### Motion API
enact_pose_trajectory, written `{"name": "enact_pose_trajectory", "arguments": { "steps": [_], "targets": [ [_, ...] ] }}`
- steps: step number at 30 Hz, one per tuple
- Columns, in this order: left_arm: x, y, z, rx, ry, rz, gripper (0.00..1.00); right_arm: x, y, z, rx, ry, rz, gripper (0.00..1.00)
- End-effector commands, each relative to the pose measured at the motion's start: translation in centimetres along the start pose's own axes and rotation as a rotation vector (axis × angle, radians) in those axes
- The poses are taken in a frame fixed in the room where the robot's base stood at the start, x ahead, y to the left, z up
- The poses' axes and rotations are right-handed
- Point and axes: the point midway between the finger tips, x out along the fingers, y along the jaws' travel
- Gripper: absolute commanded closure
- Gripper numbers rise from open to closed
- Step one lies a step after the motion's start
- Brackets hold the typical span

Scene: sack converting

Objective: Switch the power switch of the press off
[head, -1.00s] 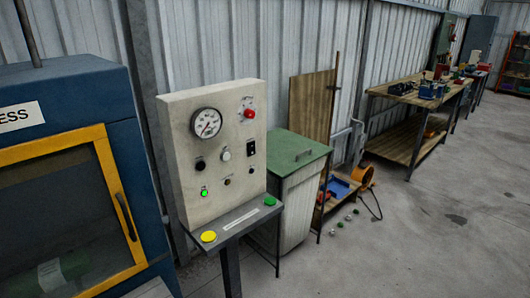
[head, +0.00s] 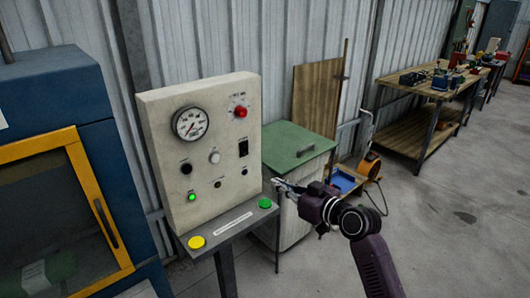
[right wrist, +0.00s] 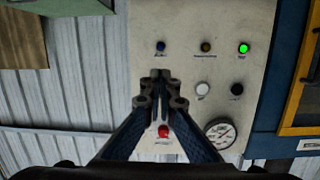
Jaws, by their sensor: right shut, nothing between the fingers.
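The press control panel (head: 160,140) is a cream upright box. Its black rocker switch (head: 243,148) sits at the right side, below a red knob (head: 240,112); its position is too small to tell. A green lamp (head: 192,197) glows at the lower left, also in the right wrist view (right wrist: 243,48). My right gripper (head: 277,184) is shut and empty, right of the panel's lower right edge and apart from it. In the right wrist view the panel appears upside down, and the closed fingertips (right wrist: 160,76) cover the rocker's area. My left gripper is not in view.
A shelf below the panel carries a yellow button (head: 197,242) and a green button (head: 265,203), the latter close to my right gripper. The blue press (head: 60,90) stands left. A green-topped cabinet (head: 300,146) stands behind my gripper. Floor is open at right.

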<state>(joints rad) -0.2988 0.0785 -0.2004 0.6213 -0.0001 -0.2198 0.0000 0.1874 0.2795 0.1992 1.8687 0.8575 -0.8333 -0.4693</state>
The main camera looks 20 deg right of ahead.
Motion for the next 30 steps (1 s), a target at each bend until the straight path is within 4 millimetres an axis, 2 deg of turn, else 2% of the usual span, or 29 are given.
{"name": "enact_pose_trajectory", "arguments": {
  "steps": [1,3,6,18,23,30],
  "targets": [
    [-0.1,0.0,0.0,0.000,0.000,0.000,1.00,-0.5,-0.4,-1.9,-0.019,0.029,-0.012,1.00],
    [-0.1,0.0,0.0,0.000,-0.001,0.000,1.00,-1.0,-0.8,-3.5,-0.035,0.053,-0.024,1.00],
    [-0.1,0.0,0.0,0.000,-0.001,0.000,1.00,-1.4,-1.1,-4.7,-0.047,0.071,-0.033,1.00],
    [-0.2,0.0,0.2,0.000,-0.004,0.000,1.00,-1.2,-1.1,-4.9,-0.047,0.073,-0.034,1.00],
    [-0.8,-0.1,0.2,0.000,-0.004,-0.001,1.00,0.3,-1.2,-5.1,-0.043,0.072,-0.035,1.00],
    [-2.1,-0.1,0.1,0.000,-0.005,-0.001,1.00,4.2,-1.3,-5.5,-0.043,0.073,-0.035,1.00]
  ]
}}
